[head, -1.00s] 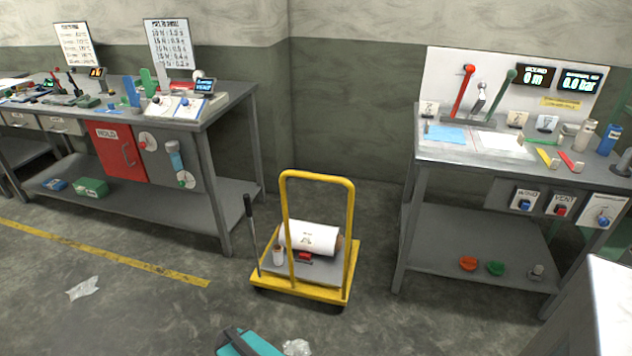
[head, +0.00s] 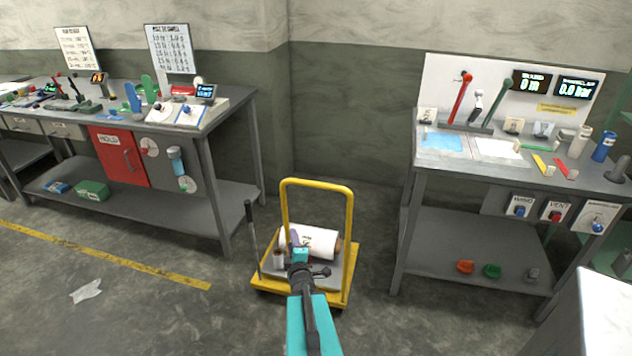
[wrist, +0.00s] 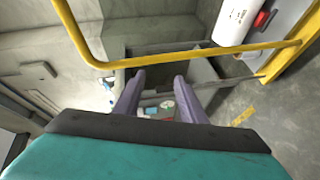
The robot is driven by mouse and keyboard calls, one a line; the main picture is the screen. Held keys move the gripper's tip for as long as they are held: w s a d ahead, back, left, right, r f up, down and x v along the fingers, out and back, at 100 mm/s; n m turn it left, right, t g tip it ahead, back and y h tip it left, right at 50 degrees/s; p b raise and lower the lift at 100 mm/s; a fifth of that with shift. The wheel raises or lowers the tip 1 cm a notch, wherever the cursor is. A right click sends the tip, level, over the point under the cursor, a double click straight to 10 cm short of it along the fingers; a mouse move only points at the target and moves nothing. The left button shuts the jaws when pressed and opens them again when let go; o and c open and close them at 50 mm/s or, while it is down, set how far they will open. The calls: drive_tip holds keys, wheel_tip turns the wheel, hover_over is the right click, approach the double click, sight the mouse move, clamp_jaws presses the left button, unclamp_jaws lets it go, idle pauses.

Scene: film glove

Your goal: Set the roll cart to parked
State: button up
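The roll cart (head: 347,270) is a yellow platform trolley with an upright hoop handle, standing on the floor between two benches. A white film roll (head: 320,240) lies across its deck. A thin lever with a dark grip (head: 249,212) rises at the cart's left side. My gripper (head: 295,238) is in front of the cart in the head view and hides part of the deck. The wrist view shows my gripper (wrist: 160,80) open, its two purple fingers apart with nothing held between them. The yellow handle (wrist: 190,56) crosses beyond the fingers there, and a red part (wrist: 262,19) shows beside the roll.
A left bench (head: 140,207) carries levers, panels and a red HOLD door (head: 118,155). A right bench (head: 470,275) carries levers, displays and knobs. A pale box (head: 605,310) stands at the lower right. The floor left of the cart is open, with a plastic scrap (head: 86,291).

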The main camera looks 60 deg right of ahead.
sight(314, 184)
drive_tip(key=s+d+r+n+t+h, duration=0.1)
drive_tip(key=s+d+r, duration=0.2)
drive_tip(key=r, duration=0.3)
drive_tip(key=s+d+r+n+t+h+p, duration=0.1)
drive_tip(key=s+d+r+h, duration=0.1)
drive_tip(key=r, duration=0.4)
drive_tip(key=shift+s+d+n+h, duration=0.3)
drive_tip(key=shift+s+d, duration=0.35)
drive_tip(key=shift+s, duration=0.55)
drive_tip(key=shift+w+d+f+b, duration=0.15)
drive_tip(key=shift+d+b, duration=0.05)
drive_tip(key=shift+b, duration=0.2)
drive_tip(key=shift+r+b+x, duration=0.15)
drive_tip(key=shift+b+x, duration=0.95)
drive_tip(key=shift+x, duration=2.15)
drive_tip(key=shift+r+b+x, duration=0.15)
drive_tip(key=shift+b+x, duration=0.95)
drive_tip(key=shift+x, duration=2.15)
drive_tip(key=shift+c, duration=0.2)
